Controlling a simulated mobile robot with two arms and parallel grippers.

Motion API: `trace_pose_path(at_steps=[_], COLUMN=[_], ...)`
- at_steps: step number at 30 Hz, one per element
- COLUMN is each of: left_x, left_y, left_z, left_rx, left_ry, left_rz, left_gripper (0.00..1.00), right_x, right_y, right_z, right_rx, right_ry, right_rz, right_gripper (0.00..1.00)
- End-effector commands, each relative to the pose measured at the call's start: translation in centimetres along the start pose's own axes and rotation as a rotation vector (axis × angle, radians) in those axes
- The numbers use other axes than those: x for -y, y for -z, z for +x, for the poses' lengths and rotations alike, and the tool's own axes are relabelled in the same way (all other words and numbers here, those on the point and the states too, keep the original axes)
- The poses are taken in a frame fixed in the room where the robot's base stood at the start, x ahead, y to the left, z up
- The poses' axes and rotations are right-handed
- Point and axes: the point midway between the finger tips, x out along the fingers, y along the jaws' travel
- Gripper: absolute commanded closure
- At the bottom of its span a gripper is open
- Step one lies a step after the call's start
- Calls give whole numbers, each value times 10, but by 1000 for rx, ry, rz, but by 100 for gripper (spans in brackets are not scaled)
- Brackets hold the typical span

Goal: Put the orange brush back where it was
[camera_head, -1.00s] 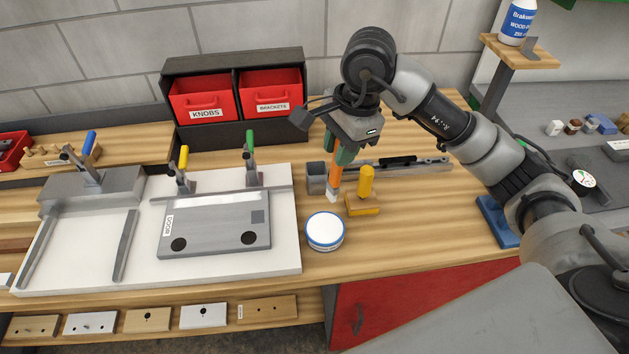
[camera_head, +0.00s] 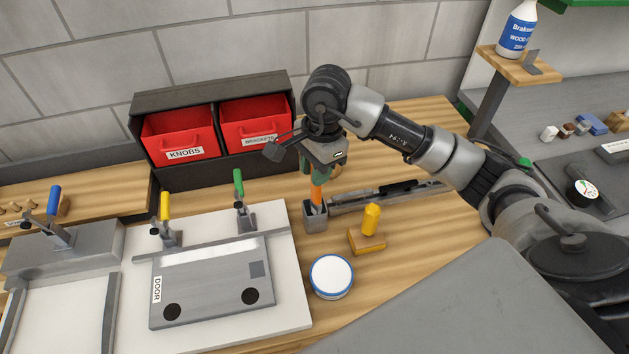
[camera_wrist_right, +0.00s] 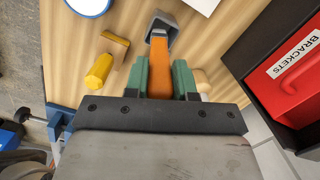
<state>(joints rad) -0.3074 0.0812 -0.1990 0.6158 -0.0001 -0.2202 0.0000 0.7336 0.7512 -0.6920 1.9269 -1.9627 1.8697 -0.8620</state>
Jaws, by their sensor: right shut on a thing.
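The orange brush (camera_head: 316,193) stands upright, its lower end at the small grey square cup (camera_head: 315,221) on the workbench. My right gripper (camera_head: 318,176) is above the cup, shut on the brush handle. In the right wrist view the orange handle (camera_wrist_right: 160,78) lies between the green fingers (camera_wrist_right: 159,80), and its far end reaches the mouth of the grey cup (camera_wrist_right: 161,26). The bristles are hidden, inside or behind the cup rim. My left gripper is not in view.
A yellow-handled wooden block (camera_head: 367,240) stands right of the cup, a round white tin (camera_head: 331,277) in front. A metal rail (camera_head: 390,195) lies behind. The white board with the grey door panel (camera_head: 212,283) is at left; red bins (camera_head: 255,122) stand behind.

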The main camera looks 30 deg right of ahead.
Motion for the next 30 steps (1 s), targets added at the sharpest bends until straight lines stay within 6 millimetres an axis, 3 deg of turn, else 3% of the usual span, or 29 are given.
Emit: trace_pose_path(at_steps=[5,10,14,21,22,27,30], left_x=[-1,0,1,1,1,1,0], left_y=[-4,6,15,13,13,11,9], left_z=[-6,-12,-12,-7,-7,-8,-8], left_rx=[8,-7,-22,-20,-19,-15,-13], left_ry=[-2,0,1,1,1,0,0], left_rz=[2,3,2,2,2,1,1], left_gripper=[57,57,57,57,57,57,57], right_x=[-1,0,0,0,0,0,0], right_y=[1,4,5,6,5,5,5], right_z=[14,37,41,44,44,43,43], right_rx=[1,2,-1,-1,-1,0,0], right_ry=[-3,-2,2,2,2,1,1], right_rz=[1,0,-1,-1,-1,-1,-1], right_gripper=[100,100,100,100,74,50,50])
